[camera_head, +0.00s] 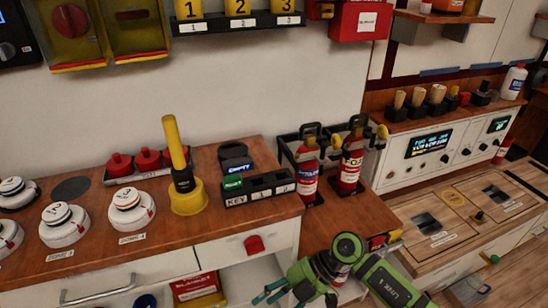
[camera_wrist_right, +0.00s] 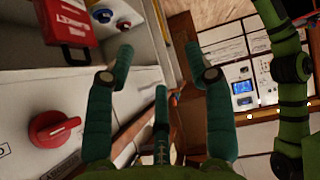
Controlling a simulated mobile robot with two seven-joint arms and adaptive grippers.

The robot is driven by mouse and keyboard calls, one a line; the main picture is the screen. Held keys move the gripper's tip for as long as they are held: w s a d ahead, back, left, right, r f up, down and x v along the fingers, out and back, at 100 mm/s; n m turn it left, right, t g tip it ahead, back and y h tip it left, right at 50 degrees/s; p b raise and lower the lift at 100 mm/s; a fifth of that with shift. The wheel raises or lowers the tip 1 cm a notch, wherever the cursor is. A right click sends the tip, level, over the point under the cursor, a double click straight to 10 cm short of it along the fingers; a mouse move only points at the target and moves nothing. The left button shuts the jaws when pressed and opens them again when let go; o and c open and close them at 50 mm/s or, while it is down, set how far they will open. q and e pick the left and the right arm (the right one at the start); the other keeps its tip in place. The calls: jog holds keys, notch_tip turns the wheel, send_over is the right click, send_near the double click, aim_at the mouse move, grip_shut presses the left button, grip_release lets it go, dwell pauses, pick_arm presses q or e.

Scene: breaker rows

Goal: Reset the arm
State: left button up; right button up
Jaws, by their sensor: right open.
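My right gripper (camera_head: 272,292) is at the bottom of the head view, low in front of the white cabinet below the wooden counter. My green right arm (camera_head: 385,280) reaches it from the right. In the right wrist view the teal fingers of this gripper (camera_wrist_right: 158,62) are spread apart with nothing between them. A red knob (camera_wrist_right: 52,130) on a white cabinet front is left of the fingers, apart from them. The same kind of red knob (camera_head: 254,244) shows above the gripper in the head view. My left gripper is not in view.
The wooden counter (camera_head: 100,212) holds white round detectors (camera_head: 62,224), a yellow stand (camera_head: 187,195) and a key rack (camera_head: 260,188). Two red extinguishers (camera_head: 351,165) stand right of it. A red box (camera_head: 195,286) sits in an open shelf near the gripper. Floor (camera_head: 520,280) shows at lower right.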

jog(key=w+d+f+m+t+y+p, duration=0.2)
jog(key=w+d+f+m+t+y, duration=0.15)
jog(key=w+f+m+t, duration=0.65)
jog(key=s+d+f+m+t+h, duration=0.4)
jog(key=s+d+f+m+h, duration=0.2)
jog(key=s+d+f+m, duration=0.15)
jog(key=s+d+f+m+g+h+p, duration=0.1)
jog(key=s+d+f+g+h, duration=0.1)
jog(key=s+d+f+h, duration=0.35)
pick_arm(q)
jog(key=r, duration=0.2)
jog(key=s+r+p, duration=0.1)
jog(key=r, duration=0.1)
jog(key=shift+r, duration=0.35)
pick_arm(e)
jog(key=s+d+f+m+g, duration=0.1)
jog(key=s+f, duration=0.3)
jog(key=s, duration=0.6)
jog(key=s+d+f+m+g+h, duration=0.1)
jog(key=s+d+f+g, duration=0.2)
jog(key=s, duration=0.7)
jog(key=s+d+f+m+g, duration=0.1)
jog(key=s+d+f+g, duration=0.1)
jog(key=s+f, duration=0.4)
jog(key=s+g, duration=0.1)
jog(key=s, duration=0.3)
jog(key=shift+g+h, duration=0.4)
jog(key=shift+s, duration=0.1)
